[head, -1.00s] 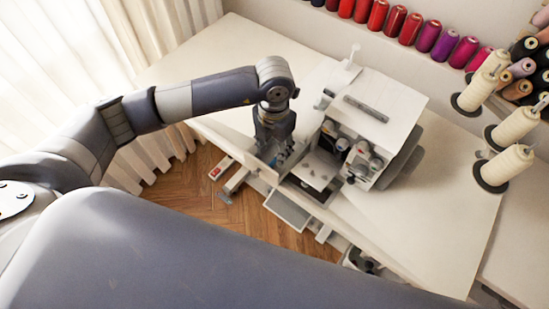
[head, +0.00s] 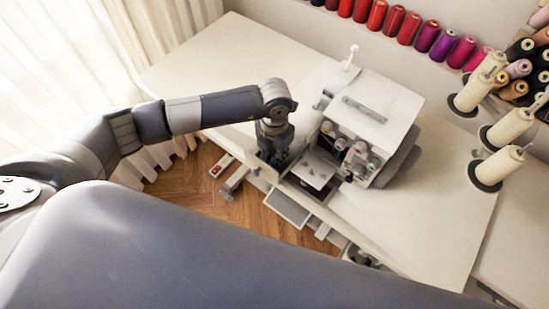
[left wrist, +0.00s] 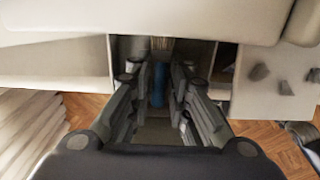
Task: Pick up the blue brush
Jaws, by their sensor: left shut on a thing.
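The blue brush (left wrist: 157,88) shows in the left wrist view as a narrow blue handle with pale bristles at its upper end. It is between the two fingers of my left gripper (left wrist: 157,76), which are shut on it. In the head view my left gripper (head: 272,155) points down at the table's front edge, left of the sewing machine, and the brush is hidden there. The brush is in or over a narrow, shaded compartment; its contact with the compartment cannot be told. My right gripper is in neither view.
The white sewing machine (head: 372,112) stands close on the right of the gripper. Cream thread cones (head: 498,165) stand at the right, and coloured spools (head: 430,36) line the back. The white table (head: 225,58) is clear at the back left. Wooden floor (head: 205,185) lies below.

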